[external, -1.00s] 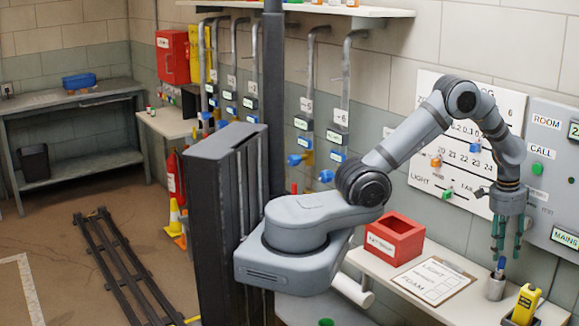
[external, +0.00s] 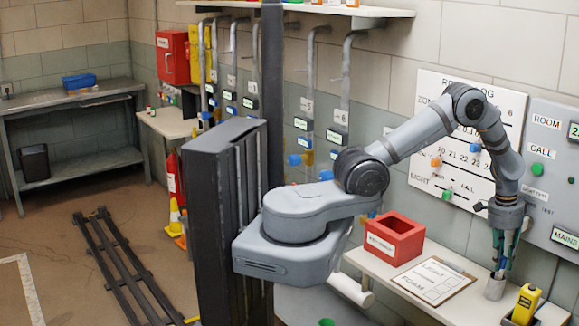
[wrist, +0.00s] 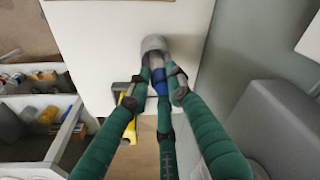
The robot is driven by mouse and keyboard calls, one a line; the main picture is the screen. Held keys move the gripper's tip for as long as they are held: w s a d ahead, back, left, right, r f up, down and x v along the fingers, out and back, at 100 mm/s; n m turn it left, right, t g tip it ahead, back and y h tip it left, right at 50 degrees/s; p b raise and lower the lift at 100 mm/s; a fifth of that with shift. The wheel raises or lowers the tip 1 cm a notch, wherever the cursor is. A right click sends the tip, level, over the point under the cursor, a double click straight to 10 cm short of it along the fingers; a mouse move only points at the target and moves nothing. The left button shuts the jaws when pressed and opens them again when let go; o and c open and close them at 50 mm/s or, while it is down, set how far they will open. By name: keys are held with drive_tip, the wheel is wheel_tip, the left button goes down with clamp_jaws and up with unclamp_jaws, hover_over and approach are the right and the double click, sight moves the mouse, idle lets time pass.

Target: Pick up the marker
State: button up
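The marker, with a blue upper part (wrist: 159,82), stands in a small grey metal cup (external: 495,288) near the right part of the shelf. The cup also shows at the top centre of the wrist view (wrist: 153,44). My gripper (external: 502,268) has green fingers and points down over the cup. In the wrist view its fingers (wrist: 160,72) come together around the blue part. They hide much of the marker, so I cannot tell whether they press on it or only surround it.
A clipboard (external: 434,279) and a red box (external: 394,240) lie to the left on the shelf. The wall panel (external: 555,185) is close behind my gripper.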

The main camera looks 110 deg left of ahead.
drive_tip(key=c, duration=0.3)
drive_tip(key=shift+r+b, duration=0.15)
drive_tip(key=shift+b, duration=0.4)
wheel_tip(320, 180, up, 6)
drive_tip(key=shift+d+b, duration=0.1)
drive_tip(key=shift+b, duration=1)
drive_tip(key=s+d+b, duration=0.3)
drive_tip(key=s+d, duration=0.2)
drive_tip(key=d, duration=0.3)
drive_tip(key=s+d+b, duration=0.4)
drive_tip(key=s+d, duration=0.2)
drive_tip(key=d, duration=0.2)
drive_tip(key=shift+d+r, duration=0.3)
drive_tip(key=shift+r, duration=0.05)
